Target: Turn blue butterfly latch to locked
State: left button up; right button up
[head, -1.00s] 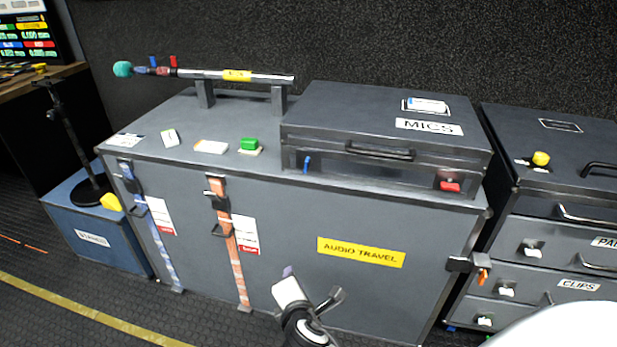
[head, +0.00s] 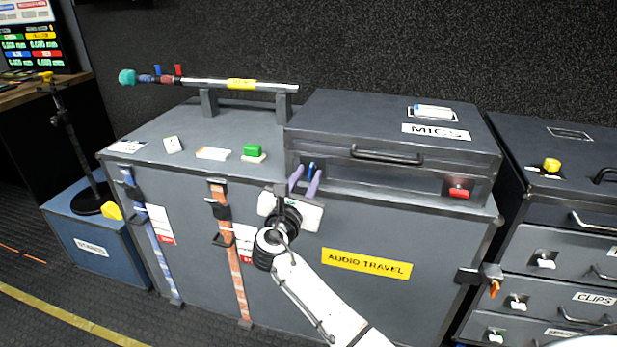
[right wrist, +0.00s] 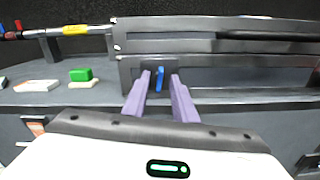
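The blue butterfly latch (head: 311,170) is a small upright blue tab on the left front of the grey MICS case (head: 390,128). In the right wrist view the blue latch (right wrist: 159,79) stands nearly vertical on a dark plate, between the fingertips. My right gripper (head: 305,180) is open, its two purple fingers on either side of the latch. In the right wrist view the fingers (right wrist: 160,95) show gaps to the latch on both sides. Whether the tips reach as deep as the latch is unclear. My left gripper is not in view.
A red latch (head: 459,192) sits on the case's right front. A black handle (head: 386,155) lies between the latches. A green block (head: 252,151) is left of the case. The larger trunk with the AUDIO TRAVEL label (head: 366,264) stands underneath.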

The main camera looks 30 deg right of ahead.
jog(key=shift+w+d, duration=0.5)
jog(key=shift+d, duration=0.05)
grip_shut()
